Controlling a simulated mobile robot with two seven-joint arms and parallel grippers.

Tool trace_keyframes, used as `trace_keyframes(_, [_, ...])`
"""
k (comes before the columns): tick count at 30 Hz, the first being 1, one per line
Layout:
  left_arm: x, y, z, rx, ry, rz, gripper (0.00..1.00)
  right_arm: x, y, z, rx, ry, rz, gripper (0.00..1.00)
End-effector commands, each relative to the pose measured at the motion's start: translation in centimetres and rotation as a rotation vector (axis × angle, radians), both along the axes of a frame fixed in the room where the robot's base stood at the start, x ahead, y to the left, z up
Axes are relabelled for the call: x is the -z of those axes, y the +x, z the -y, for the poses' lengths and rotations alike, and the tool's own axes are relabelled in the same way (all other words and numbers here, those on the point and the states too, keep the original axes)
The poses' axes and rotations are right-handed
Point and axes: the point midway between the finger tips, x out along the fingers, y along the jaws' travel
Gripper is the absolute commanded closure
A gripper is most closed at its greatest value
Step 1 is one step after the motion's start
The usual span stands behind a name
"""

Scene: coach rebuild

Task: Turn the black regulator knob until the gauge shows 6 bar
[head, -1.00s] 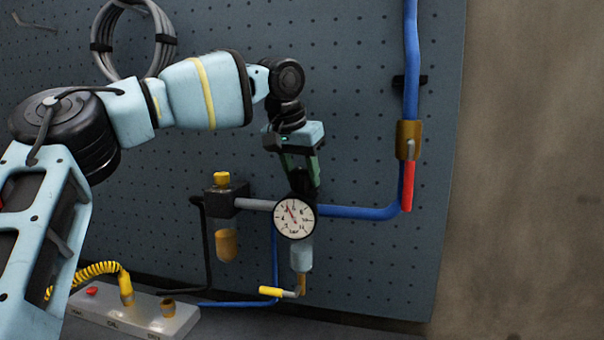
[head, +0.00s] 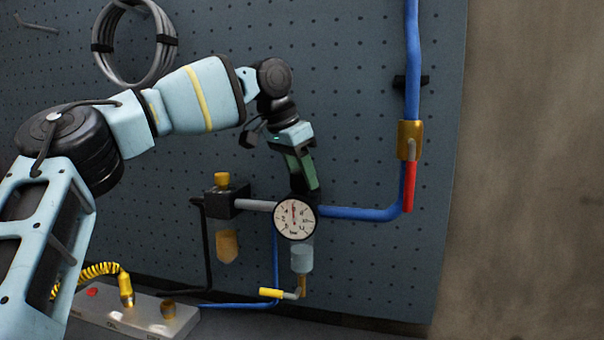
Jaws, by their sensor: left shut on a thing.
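The black regulator knob (head: 303,197) sits just above the round white gauge (head: 295,219) and is mostly hidden by my gripper. My left gripper (head: 307,184) comes down from above and is shut on the knob. Its fingers look turned about the upright axis, with one green finger nearest the camera. The gauge has a red needle that points about straight up. The dial's numbers are too small to read surely. My right gripper is not in view.
A blue pipe (head: 355,213) runs right to a valve with a red handle (head: 409,187). A grey manifold block (head: 135,312) lies below left.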

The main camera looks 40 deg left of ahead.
Motion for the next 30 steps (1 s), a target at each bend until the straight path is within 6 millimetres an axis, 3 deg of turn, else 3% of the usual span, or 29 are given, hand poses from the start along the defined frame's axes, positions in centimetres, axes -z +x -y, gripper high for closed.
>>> trace_keyframes(7, [-0.1,0.0,0.0,-0.001,0.0,0.003,0.82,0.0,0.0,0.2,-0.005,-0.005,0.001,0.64])
trace_keyframes(8, [-0.1,0.0,0.0,-0.001,0.0,0.003,0.56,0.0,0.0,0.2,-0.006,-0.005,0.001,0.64])
trace_keyframes(12, [-0.1,0.0,0.0,-0.002,0.0,0.002,0.38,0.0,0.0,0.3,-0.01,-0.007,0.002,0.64])
trace_keyframes(23, [-0.4,-0.1,0.0,-0.002,0.0,0.002,0.37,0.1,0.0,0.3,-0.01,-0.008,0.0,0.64])
trace_keyframes(30, [-3.5,-1.3,-0.4,-0.004,0.001,0.004,0.37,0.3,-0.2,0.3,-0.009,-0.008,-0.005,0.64])
